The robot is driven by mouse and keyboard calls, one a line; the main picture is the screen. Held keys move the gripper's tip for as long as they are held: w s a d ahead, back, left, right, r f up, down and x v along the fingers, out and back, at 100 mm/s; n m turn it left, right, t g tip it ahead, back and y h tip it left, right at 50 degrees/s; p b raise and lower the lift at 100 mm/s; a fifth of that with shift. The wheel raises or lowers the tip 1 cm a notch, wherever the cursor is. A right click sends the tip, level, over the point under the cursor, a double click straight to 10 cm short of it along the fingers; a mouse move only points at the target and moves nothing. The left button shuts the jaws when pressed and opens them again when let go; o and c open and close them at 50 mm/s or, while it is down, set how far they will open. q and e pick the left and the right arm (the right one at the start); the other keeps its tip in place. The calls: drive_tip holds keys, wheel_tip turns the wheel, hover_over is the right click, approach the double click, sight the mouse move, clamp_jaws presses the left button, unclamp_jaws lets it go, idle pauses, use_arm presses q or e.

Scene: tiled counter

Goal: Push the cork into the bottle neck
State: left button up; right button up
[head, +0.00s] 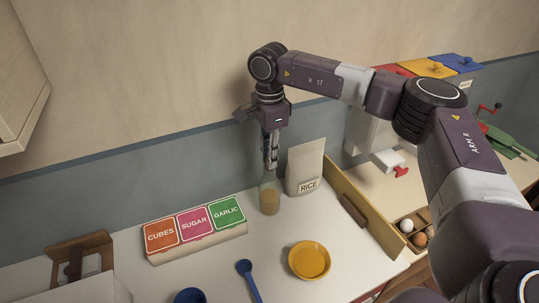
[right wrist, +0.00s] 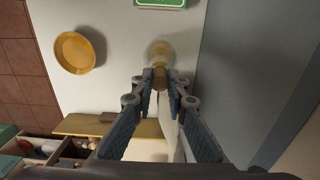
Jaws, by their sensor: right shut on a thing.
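The bottle (head: 270,197) stands upright on the white counter, clear glass with a tan filling in its lower part. My right gripper (head: 270,163) points straight down at the bottle's top. In the right wrist view, my right gripper (right wrist: 160,84) is shut on the brown cork (right wrist: 160,74), which sits between the fingertips. The bottle (right wrist: 158,50) shows just beyond the cork. I cannot tell whether the cork is inside the neck or only against it. The fingers hide the cork in the head view. My left gripper is not in view.
A RICE bag (head: 306,167) stands close to the right of the bottle. A CUBES, SUGAR and GARLIC box (head: 200,249) lies left. A yellow dish (head: 309,260) and blue spoon (head: 246,268) are in front. A wooden board (head: 365,212) stands right, before an egg tray (head: 420,219).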

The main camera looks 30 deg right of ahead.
drive_tip(key=shift+f, duration=0.45)
drive_tip(key=shift+f, duration=0.1)
drive_tip(key=o, duration=0.7)
drive_tip(key=shift+r, duration=0.25)
wheel_tip(320, 180, up, 12)
drive_tip(key=b, duration=0.4)
